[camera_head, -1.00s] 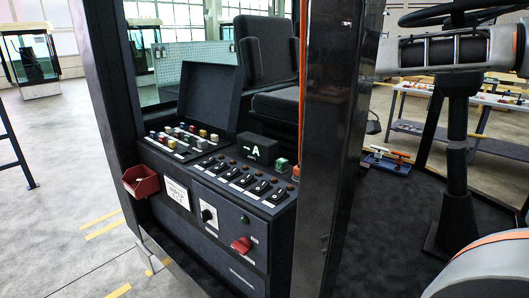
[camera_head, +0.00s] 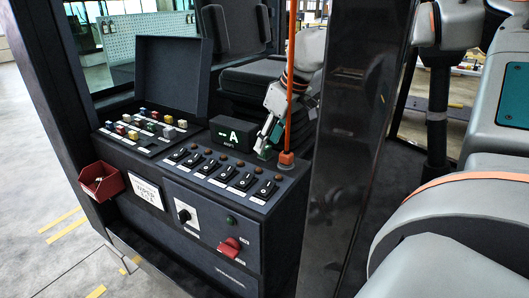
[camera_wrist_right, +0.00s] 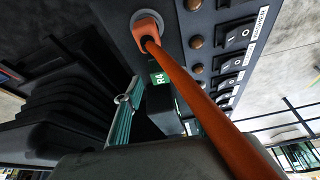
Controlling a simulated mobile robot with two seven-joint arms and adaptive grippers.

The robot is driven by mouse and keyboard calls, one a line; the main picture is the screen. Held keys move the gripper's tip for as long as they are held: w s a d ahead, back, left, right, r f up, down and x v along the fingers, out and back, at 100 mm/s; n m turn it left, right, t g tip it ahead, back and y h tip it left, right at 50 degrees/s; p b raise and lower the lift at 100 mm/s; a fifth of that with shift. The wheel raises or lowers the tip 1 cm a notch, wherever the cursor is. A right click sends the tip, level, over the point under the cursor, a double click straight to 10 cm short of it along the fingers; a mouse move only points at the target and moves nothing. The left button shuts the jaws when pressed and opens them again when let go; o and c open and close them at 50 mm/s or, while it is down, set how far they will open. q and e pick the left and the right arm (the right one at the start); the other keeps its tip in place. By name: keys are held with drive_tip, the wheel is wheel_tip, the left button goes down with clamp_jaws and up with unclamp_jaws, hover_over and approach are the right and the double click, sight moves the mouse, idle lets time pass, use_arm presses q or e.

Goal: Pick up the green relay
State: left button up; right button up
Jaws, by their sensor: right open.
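The green relay (camera_head: 264,153) sits on the console at its back right corner, just left of an orange base, mostly hidden by my right gripper. In the wrist view a green face marked R4 (camera_wrist_right: 159,78) shows, with a grey body beside it. My right gripper (camera_head: 267,141) points down over the relay with its jaws open. A teal finger (camera_wrist_right: 121,122) shows beside the relay in the wrist view. I cannot tell whether the fingers touch it. My left gripper is not in view.
An orange cable (camera_head: 291,85) rises from its base (camera_head: 286,158) close beside the gripper and crosses the wrist view. Rocker switches (camera_head: 221,171) line the console front. A display marked A (camera_head: 233,133) stands left of the gripper. A dark pillar (camera_head: 350,150) stands to the right.

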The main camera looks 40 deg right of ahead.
sight(267, 146)
drive_tip(key=shift+x, duration=1)
drive_tip(key=shift+w, duration=0.1)
drive_tip(key=c, duration=1.1)
clamp_jaws()
drive_tip(key=shift+r, duration=0.15)
wheel_tip(267, 146, up, 20)
